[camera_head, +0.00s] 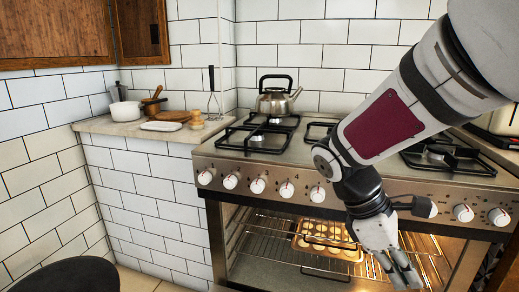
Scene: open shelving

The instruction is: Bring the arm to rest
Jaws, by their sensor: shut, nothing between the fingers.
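My arm comes in from the upper right and bends down in front of the stove. My gripper (398,268) hangs in front of the open oven, at the right side of its rack (290,252). Its fingers point down and are shut with nothing held. A tray of round baked pieces (327,240) sits on the rack inside the lit oven, just left of my gripper. I cannot tell how far the fingers are from the rack. My arm hides part of the cooktop and some knobs.
The stove's knob panel (285,188) is close behind my arm. A metal kettle (276,100) stands on the back left burner. The left counter (120,125) holds a white pot, boards and a whisk. A dark round seat (70,276) is at the lower left.

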